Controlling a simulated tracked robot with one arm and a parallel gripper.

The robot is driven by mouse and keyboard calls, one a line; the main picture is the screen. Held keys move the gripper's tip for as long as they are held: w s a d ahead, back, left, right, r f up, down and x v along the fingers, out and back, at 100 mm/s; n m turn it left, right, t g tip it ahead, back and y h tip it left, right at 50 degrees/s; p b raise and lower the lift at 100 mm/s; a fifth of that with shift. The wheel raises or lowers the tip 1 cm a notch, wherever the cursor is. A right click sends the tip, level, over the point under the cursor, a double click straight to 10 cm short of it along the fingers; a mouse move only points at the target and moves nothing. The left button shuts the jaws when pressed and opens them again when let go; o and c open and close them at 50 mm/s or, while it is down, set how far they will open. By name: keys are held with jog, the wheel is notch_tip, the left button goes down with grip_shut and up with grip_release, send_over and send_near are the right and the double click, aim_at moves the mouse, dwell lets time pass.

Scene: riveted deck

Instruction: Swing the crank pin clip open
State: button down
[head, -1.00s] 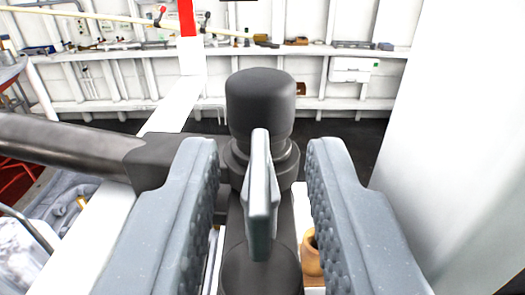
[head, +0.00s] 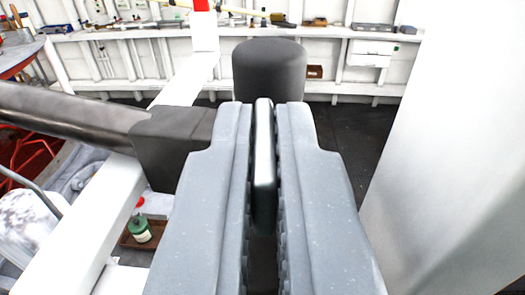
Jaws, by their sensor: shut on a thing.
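The crank pin clip (head: 264,165) is a thin grey upright plate in the middle of the head view. My gripper (head: 265,125) is shut on it, one thick grey finger on each side. The clip's top edge and near edge show between the fingers; its lower part and its mount are hidden. A dark rounded cylinder (head: 269,75), seemingly part of the crank, stands just beyond the fingertips. A dark block with a bar (head: 170,140) reaches from it to the left.
A white beam (head: 100,225) runs past on the left, with a green bottle (head: 139,228) in a brown tray beside it. A large white panel (head: 440,150) closes off the right side. A shelf (head: 340,33) with tools lines the far wall.

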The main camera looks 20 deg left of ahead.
jog(key=shift+w+d+r+n+y+p, duration=0.1)
jog(key=shift+d+r+n+y+p, duration=0.15)
jog(key=shift+y+p, duration=0.25)
jog(key=shift+d+n+g+y+p, duration=0.1)
jog(key=shift+n+g+y+p, duration=0.65)
jog(key=shift+p, duration=0.45)
jog(key=shift+y, duration=0.35)
jog(key=shift+f+p, duration=0.25)
jog(key=shift+p, duration=0.1)
jog(key=c, duration=1.6)
grip_release()
jog(key=shift+d, duration=0.1)
